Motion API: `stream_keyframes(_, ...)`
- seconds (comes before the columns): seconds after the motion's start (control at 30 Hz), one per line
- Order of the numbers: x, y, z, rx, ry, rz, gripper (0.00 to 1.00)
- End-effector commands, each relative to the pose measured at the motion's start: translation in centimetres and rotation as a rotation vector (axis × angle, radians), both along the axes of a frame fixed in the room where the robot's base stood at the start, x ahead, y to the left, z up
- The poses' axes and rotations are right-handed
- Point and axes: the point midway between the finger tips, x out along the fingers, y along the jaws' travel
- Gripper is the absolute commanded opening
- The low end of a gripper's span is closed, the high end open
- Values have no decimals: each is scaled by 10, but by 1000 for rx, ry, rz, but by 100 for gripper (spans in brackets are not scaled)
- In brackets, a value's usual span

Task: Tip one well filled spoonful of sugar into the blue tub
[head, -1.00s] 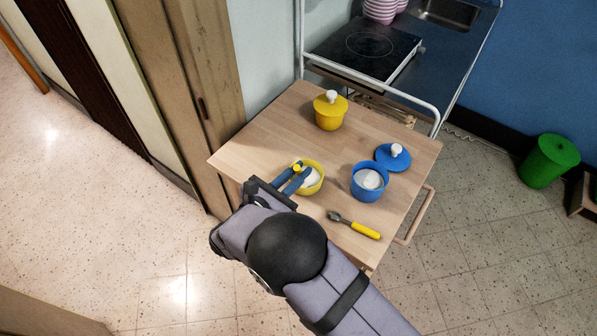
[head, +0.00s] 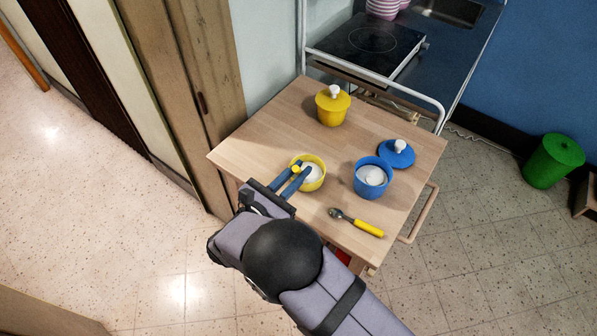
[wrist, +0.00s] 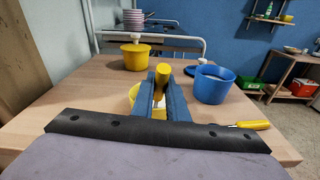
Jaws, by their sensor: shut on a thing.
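My gripper (head: 301,169) is shut on a yellow-handled utensil (wrist: 162,73), at the open yellow bowl (head: 317,184). The utensil's lower end points down into the bowl; its tip is hidden, so I cannot tell whether it carries anything. White contents show in the yellow bowl. The open blue tub (head: 363,187) stands right of the bowl, with white contents inside. It also shows in the wrist view (wrist: 212,90), right of my fingers. A blue lid with a white knob (head: 397,155) lies behind the tub.
A lidded yellow pot (head: 331,108) stands at the back of the wooden table (head: 270,128). A spoon with a yellow handle (head: 367,228) lies near the front edge. A white rail (head: 400,92) runs behind the table. The table's left part is clear.

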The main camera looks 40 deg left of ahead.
Motion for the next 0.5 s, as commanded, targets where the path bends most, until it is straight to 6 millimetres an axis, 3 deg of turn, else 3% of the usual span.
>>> stream_keyframes(0.5,-5,-1,-5,8,-52,0,0)
